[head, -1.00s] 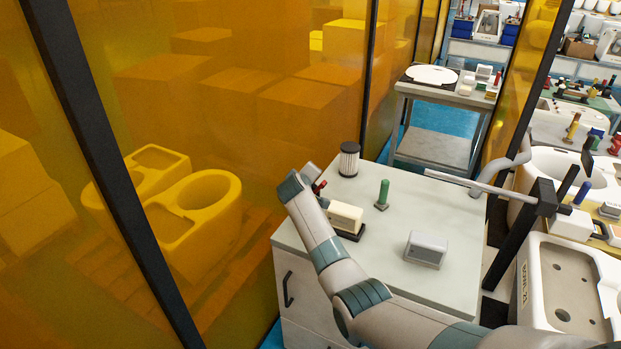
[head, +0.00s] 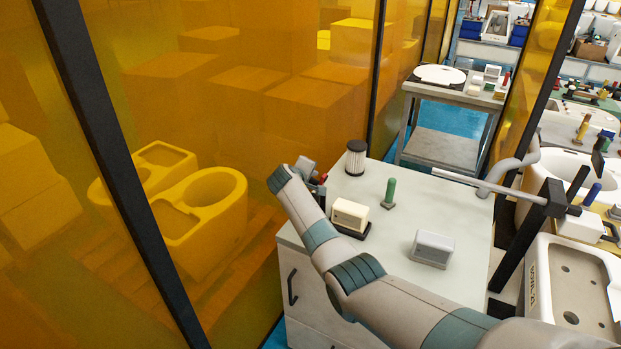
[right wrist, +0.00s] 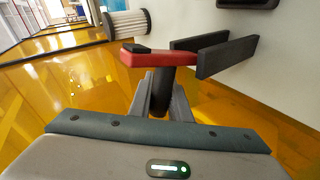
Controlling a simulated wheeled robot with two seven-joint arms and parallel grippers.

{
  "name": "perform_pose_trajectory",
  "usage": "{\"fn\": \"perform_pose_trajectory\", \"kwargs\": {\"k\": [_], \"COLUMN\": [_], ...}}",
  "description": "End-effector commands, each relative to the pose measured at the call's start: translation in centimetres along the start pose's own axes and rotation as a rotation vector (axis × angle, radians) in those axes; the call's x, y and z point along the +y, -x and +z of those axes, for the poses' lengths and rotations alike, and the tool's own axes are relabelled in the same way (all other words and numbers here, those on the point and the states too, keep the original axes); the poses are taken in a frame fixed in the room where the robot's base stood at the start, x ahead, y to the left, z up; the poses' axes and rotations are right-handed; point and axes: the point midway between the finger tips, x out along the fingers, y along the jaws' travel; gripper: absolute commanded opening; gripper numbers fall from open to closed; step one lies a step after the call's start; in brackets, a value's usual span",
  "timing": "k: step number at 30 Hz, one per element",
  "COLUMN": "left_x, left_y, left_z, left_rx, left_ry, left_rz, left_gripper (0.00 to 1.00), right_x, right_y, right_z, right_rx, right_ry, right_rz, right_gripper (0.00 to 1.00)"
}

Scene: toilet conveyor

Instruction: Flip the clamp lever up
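In the right wrist view a red lever with a black tip (right wrist: 158,56) crosses the centre. Its right end lies by two dark parallel plates (right wrist: 228,57). A black round part stands beneath it. My right gripper (right wrist: 164,88) is at the lever, its grey parts on both sides of the black part. Whether it is closed on that part is unclear. In the head view my right gripper (head: 310,171) is over the table's far left edge, with a bit of red lever (head: 323,178) beside it. My left gripper is not in view.
Orange panels (head: 250,150) border the left. A metal rod (head: 495,186) reaches over the right edge.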

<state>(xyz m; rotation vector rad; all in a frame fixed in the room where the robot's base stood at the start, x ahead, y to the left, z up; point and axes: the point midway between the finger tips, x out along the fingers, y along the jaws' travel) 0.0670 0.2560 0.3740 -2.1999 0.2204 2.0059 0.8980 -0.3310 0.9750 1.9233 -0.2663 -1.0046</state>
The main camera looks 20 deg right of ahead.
Motion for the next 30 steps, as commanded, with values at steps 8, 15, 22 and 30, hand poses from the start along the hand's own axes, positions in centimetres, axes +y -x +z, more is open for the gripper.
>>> {"fn": "perform_pose_trajectory", "kwargs": {"k": [8, 15, 22, 30], "left_x": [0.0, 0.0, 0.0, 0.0], "left_y": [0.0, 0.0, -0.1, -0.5], "left_z": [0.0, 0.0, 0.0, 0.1], "left_rx": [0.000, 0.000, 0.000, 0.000], "left_ry": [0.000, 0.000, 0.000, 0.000], "left_rz": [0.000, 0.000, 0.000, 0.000], "left_gripper": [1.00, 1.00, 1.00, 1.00], "right_x": [0.0, 0.0, -0.1, -0.1], "right_y": [0.0, 0.2, 1.3, 4.2], "right_z": [0.1, 0.0, -0.1, 0.0], "right_rx": [-0.001, 0.000, 0.001, 0.002], "right_ry": [0.000, -0.001, -0.001, -0.002], "right_rz": [0.000, 0.000, 0.001, 0.001], "right_gripper": [0.36, 0.36, 0.36, 0.36]}}
